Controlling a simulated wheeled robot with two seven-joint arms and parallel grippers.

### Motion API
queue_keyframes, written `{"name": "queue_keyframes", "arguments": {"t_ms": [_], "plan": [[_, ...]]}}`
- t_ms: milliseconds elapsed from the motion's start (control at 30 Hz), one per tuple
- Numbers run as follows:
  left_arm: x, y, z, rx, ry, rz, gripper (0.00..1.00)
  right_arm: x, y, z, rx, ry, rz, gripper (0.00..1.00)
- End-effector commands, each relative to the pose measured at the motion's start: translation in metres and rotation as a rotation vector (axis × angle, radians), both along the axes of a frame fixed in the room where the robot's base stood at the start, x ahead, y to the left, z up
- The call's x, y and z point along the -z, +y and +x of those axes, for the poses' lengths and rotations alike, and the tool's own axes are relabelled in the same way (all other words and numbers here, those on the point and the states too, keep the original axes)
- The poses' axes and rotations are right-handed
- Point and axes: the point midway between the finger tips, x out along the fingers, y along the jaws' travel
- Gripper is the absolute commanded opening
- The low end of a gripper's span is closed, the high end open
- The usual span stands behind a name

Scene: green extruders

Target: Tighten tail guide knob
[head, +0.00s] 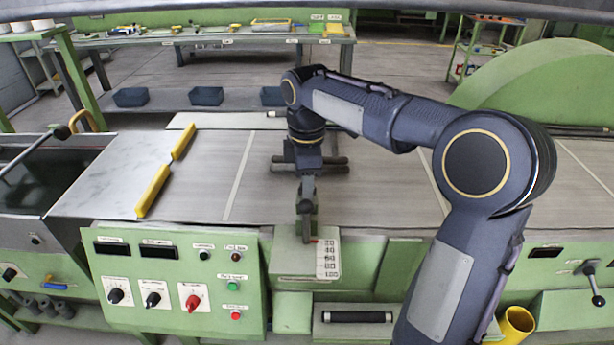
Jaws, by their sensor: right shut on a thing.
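My right gripper (306,213) points down at the front edge of the machine bed, above a small green block with a white scale plate (328,259). Its fingers are shut on a small part there, taken to be the tail guide knob, which the fingers mostly hide. A small red pointer mark (313,241) shows just beside the fingertips, at the top of the scale. I cannot tell how far the knob is turned. My left gripper is not in view.
A green control panel (180,315) with dials and buttons stands left of the gripper. Yellow guide bars (153,190) lie on the bed's left part. A black handle (357,317) is below right. A green rounded cover (545,88) rises at the back right.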

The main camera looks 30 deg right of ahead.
Motion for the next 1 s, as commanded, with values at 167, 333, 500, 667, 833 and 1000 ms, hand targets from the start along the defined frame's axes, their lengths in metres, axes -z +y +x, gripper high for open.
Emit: {"name": "queue_keyframes", "arguments": {"t_ms": [167, 333, 500, 667, 833, 1000], "plan": [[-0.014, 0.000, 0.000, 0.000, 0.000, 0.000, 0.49, -0.003, 0.000, 0.000, 0.161, 0.003, -0.001, 0.12], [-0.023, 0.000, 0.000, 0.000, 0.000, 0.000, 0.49, -0.003, 0.000, 0.000, 0.324, 0.002, -0.002, 0.12], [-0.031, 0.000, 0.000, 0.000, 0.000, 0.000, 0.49, -0.003, 0.000, 0.000, 0.485, 0.001, -0.001, 0.12], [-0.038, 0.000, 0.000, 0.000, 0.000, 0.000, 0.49, -0.002, 0.000, 0.000, 0.637, 0.001, -0.001, 0.12], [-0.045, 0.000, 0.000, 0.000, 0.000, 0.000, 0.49, -0.003, 0.000, 0.000, 0.798, 0.000, -0.001, 0.12], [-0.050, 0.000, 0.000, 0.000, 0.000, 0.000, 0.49, -0.002, 0.000, 0.000, 0.957, 0.000, -0.001, 0.12]]}}
